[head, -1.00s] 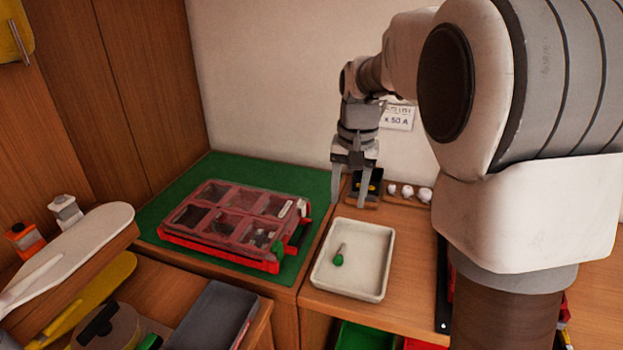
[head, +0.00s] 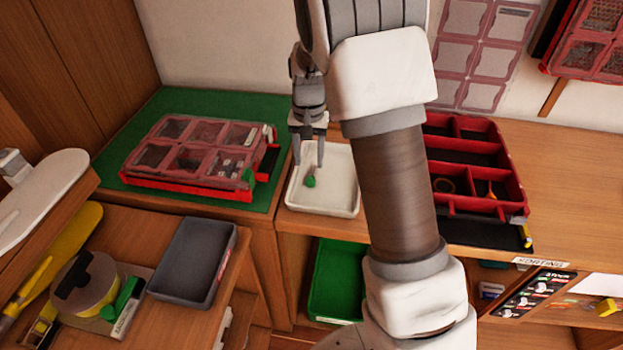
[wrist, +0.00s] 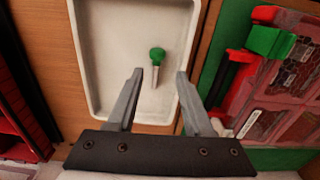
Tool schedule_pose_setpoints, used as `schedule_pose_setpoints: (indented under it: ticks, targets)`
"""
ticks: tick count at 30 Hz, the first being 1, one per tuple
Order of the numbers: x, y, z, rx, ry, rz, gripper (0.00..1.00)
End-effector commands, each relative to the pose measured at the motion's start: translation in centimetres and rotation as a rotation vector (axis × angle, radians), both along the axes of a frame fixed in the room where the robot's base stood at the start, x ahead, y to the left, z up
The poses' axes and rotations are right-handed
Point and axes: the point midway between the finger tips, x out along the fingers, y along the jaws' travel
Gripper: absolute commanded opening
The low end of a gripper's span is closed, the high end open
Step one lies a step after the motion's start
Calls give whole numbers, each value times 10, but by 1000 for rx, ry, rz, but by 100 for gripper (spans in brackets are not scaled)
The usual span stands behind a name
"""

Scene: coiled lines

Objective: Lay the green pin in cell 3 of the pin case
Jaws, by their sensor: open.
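The green pin (head: 311,181), with a green head and a pale shank, lies in a white tray (head: 325,210). In the wrist view the pin (wrist: 157,58) lies with its shank toward my fingers. My gripper (head: 309,160) is open, with its fingertips over the tray. In the wrist view my gripper (wrist: 160,72) has the shank's end between its fingertips, apart from both. A red six-window case (head: 185,184) with its clear lid down lies on a green mat. An open red case (head: 455,203) with several compartments is at right, partly behind my arm. I cannot read cell numbers or tell which is the pin case.
A grey tray (head: 195,300) is on the lower left shelf beside a tape roll (head: 85,285). A green bin (head: 335,283) is below the bench. The green mat (head: 225,115) has clear room behind the closed case. The bench at far right is clear.

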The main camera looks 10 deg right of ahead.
Motion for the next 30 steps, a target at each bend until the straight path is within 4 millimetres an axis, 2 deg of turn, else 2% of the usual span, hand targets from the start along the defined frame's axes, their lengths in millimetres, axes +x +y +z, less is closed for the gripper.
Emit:
schedule_pose_setpoints:
  ticks: [5,14,23,30]
  targets:
    - [0,-1,-11,0,2,-1,51]
    - [2,-7,-53,0,2,-1,51]
    - [2,-7,-57,0,0,0,51]
    - [3,-7,-57,0,0,0,10]
